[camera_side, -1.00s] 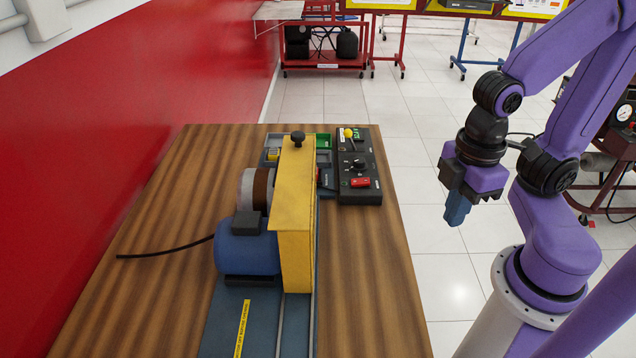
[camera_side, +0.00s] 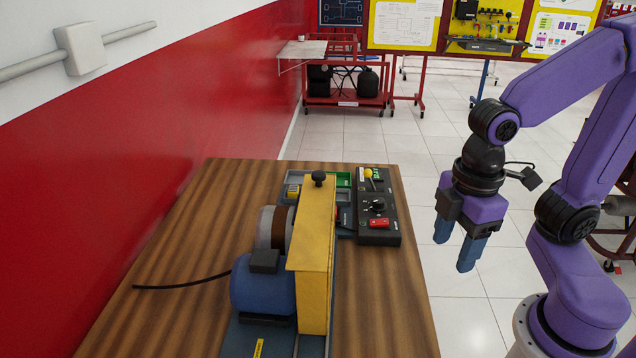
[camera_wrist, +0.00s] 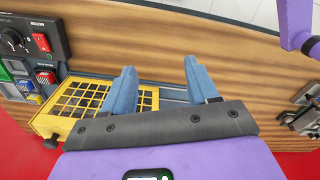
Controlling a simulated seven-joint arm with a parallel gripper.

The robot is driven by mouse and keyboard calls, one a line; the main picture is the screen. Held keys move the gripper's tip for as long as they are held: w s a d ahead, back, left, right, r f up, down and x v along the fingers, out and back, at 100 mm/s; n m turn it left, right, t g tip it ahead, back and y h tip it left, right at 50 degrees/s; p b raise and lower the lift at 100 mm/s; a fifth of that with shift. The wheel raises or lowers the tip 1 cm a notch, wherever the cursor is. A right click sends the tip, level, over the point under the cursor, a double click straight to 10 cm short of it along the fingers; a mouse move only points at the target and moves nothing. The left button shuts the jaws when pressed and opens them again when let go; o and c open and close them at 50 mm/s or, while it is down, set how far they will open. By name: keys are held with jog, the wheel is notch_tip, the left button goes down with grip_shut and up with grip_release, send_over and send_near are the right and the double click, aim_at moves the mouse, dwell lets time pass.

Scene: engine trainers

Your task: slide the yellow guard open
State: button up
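The yellow guard (camera_side: 317,258) stands upright on a blue-grey base on the table, beside a blue motor (camera_side: 262,286). A black knob (camera_side: 318,178) sits at its far upper end. In the wrist view the guard (camera_wrist: 46,124) shows a yellow frame with a dark mesh, and its knob (camera_wrist: 51,143) is at the lower left. My gripper (camera_side: 455,254) is open and empty, in the air to the right of the guard and apart from it. In the wrist view my gripper (camera_wrist: 160,68) has its two blue fingers spread, partly covering the guard and base.
A black control box (camera_side: 378,218) with a red switch and yellow-topped lever stands behind and right of the guard. Small trays (camera_side: 341,180) lie beside it. A black cable (camera_side: 182,286) runs left across the table. Bare wood (camera_side: 378,300) lies right of the guard.

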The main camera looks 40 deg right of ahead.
jog(key=w+a+r+n, duration=0.1)
jog(key=w+a+r, duration=0.35)
jog(key=w, duration=0.45)
notch_tip(320, 180, up, 13)
jog(key=n, duration=0.4)
send_over(319, 173)
notch_tip(319, 173, down, 18)
jog(key=shift+r, duration=0.25)
